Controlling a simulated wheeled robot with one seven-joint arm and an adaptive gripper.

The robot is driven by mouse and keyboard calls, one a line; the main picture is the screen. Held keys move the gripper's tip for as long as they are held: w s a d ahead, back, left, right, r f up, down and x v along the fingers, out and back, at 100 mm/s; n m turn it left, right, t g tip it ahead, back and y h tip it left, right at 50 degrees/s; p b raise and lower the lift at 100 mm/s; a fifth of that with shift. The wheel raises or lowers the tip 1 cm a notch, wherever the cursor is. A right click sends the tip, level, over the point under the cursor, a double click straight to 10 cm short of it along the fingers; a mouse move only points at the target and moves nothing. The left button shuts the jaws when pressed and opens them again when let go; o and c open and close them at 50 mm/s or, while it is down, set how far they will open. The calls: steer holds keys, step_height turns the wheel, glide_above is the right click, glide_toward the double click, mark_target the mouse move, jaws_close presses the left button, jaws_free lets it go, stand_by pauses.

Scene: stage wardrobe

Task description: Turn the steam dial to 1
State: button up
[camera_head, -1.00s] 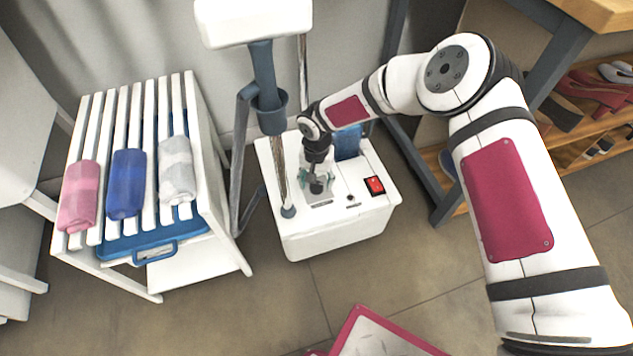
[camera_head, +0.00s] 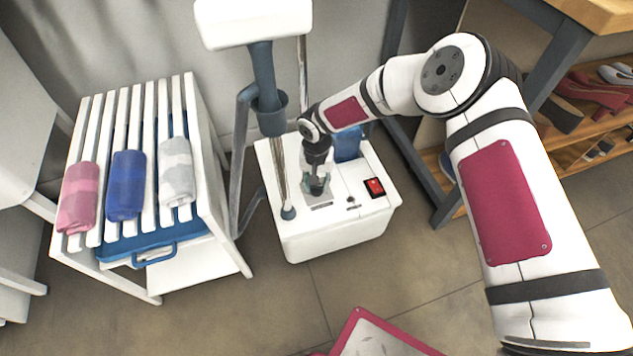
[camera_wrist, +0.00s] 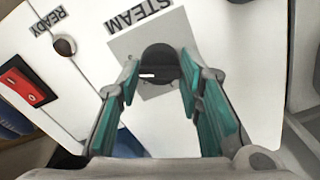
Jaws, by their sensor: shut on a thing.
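The steam dial (camera_wrist: 160,64) is a dark round knob with a white pointer line, set on a grey plate under the label STEAM in the wrist view. My gripper (camera_wrist: 160,82) is shut on the dial, with one green-padded finger on each side of it. In the head view my gripper (camera_head: 317,188) reaches down to the top of the white steamer base (camera_head: 340,238) and hides most of the dial. Dial numbers cannot be read.
A red switch (camera_head: 374,187) and a small READY light (camera_wrist: 65,46) sit beside the dial. The steamer's pole and hose (camera_head: 279,175) rise just left. A slatted rack (camera_head: 140,100) with rolled cloths stands at left, a shoe shelf (camera_head: 590,150) at right.

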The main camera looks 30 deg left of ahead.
steer(key=n, duration=0.6)
steer(key=shift+b, duration=0.3)
steer(key=n, duration=1)
steer(key=shift+n, duration=0.4)
steer(key=n, duration=0.6)
steer(key=o, duration=1.2)
steer(key=shift+c, duration=0.2)
